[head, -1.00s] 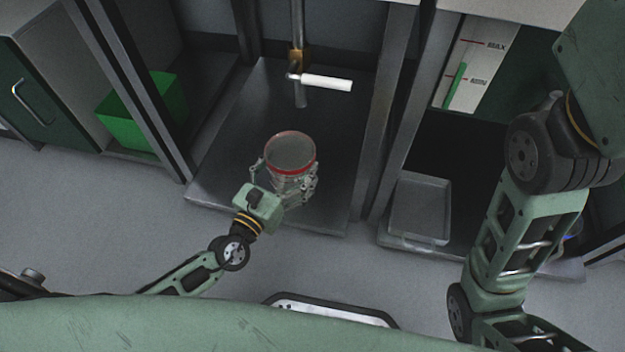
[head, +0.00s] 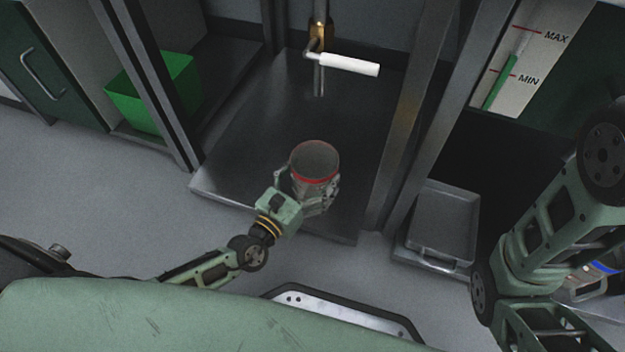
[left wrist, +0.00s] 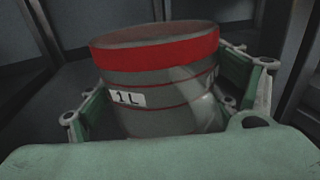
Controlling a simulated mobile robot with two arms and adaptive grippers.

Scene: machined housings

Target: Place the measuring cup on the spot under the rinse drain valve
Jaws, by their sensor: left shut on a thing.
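The measuring cup (head: 315,163) is a clear round cup with a red band at its rim. My left gripper (head: 308,192) is shut around its sides and holds it upright over the front part of the dark metal platform (head: 265,125). In the left wrist view the cup (left wrist: 155,85) shows a "1 L" label, between the fingers of my left gripper (left wrist: 165,100). The drain valve (head: 318,45) is a brass body on a vertical pipe with a white lever handle (head: 348,64) pointing right. Its spout ends above the platform, behind the cup.
Grey posts (head: 412,110) flank the bay. A green bin (head: 155,92) stands at the left. A grey tray (head: 443,222) sits at the right, below a MAX/MIN level gauge (head: 508,70). The platform behind the cup is clear.

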